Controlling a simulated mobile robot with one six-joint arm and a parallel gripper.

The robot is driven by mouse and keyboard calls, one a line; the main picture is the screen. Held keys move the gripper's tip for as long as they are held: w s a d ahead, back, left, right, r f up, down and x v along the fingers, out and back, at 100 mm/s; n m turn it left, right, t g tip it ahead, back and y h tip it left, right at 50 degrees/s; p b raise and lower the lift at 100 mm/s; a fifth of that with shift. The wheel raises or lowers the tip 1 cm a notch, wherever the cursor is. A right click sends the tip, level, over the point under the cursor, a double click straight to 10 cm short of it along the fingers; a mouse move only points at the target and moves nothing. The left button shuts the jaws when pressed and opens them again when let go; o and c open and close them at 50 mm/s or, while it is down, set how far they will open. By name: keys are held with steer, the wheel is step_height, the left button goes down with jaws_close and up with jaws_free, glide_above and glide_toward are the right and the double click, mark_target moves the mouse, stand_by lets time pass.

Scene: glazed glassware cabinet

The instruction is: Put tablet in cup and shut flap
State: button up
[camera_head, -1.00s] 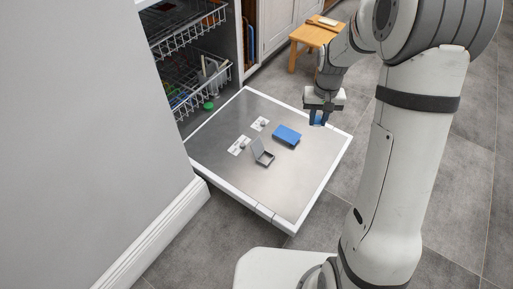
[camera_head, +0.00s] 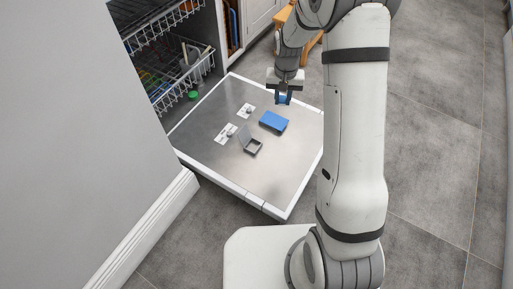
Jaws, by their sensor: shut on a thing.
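The open dishwasher door (camera_head: 200,165) lies flat, its steel inner face up. On it sits a small grey cup (camera_head: 254,148), open at the top. Its grey flap (camera_head: 246,136) stands raised on the cup's left side. My gripper (camera_head: 283,99) is shut on a small blue tablet (camera_head: 283,100), above the far right part of the door and clear of the cup. The fingers hide part of the tablet.
A blue box (camera_head: 273,122) lies on the door between the cup and my gripper. Two white plates with small knobs (camera_head: 228,132) (camera_head: 246,110) are left of it. Wire racks (camera_head: 185,78) and a green item (camera_head: 193,96) are behind. A wooden stool (camera_head: 284,16) stands at the back.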

steer(key=w+a+f+m, duration=0.35)
steer(key=a+f, duration=0.25)
steer(key=f, duration=0.5)
steer(key=m, duration=0.1)
glide_toward(244, 135)
steer(key=s+d+r, duration=0.1)
steer(key=s+d, duration=0.2)
steer(key=d, duration=0.1)
steer(key=shift+m, duration=0.45)
steer(key=shift+w+a+f+b, duration=0.15)
steer(key=shift+f+b, duration=0.55)
steer(key=shift+f, duration=2.3)
steer(key=shift+a+f+b, duration=0.1)
steer(key=shift+f+b, duration=0.55)
steer(key=shift+f, duration=2.3)
steer(key=shift+f+b, duration=0.55)
steer(key=shift+f, duration=0.1)
steer(key=o, duration=0.7)
steer(key=shift+c, duration=0.2)
steer(key=shift+r, duration=0.15)
